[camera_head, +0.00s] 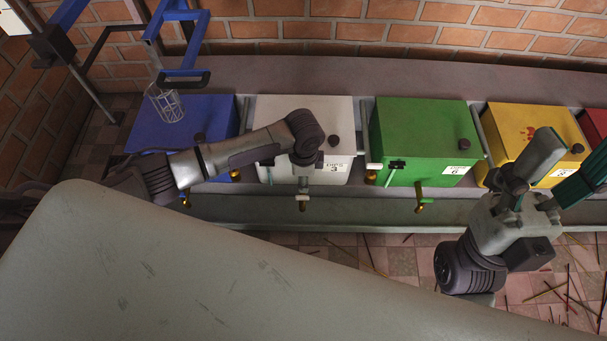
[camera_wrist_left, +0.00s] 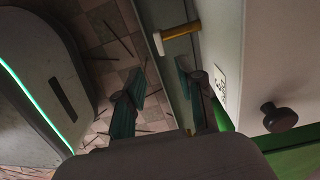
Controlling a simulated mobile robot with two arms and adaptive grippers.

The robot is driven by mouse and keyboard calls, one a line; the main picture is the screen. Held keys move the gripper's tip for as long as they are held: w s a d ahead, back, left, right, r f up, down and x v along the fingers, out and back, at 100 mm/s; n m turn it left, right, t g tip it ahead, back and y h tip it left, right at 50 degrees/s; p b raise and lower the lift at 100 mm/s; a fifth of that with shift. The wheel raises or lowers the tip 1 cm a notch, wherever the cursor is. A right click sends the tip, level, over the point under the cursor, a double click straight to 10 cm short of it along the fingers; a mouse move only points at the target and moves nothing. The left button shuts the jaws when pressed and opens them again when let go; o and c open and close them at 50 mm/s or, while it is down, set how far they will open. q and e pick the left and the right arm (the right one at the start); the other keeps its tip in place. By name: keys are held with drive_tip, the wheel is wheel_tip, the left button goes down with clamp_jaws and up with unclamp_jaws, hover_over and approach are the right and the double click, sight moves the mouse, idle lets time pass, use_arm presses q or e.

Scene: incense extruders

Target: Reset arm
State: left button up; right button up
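In the head view my left arm reaches in from the left, and its wrist end hangs over the white extruder box (camera_head: 281,113). My right gripper (camera_head: 556,173) is at the right in the head view, in front of the yellow box (camera_head: 505,125).
A blue box (camera_head: 180,125), a green box (camera_head: 420,130) and part of a red box (camera_head: 593,125) stand in the same row. Brass taps (camera_head: 420,207) project over a grey trough (camera_head: 350,210). A blue frame with a wire basket (camera_head: 166,105) is at the upper left. Sticks lie on the tiled floor.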

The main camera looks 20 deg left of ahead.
use_arm(q)
drive_tip(key=shift+r, duration=0.8)
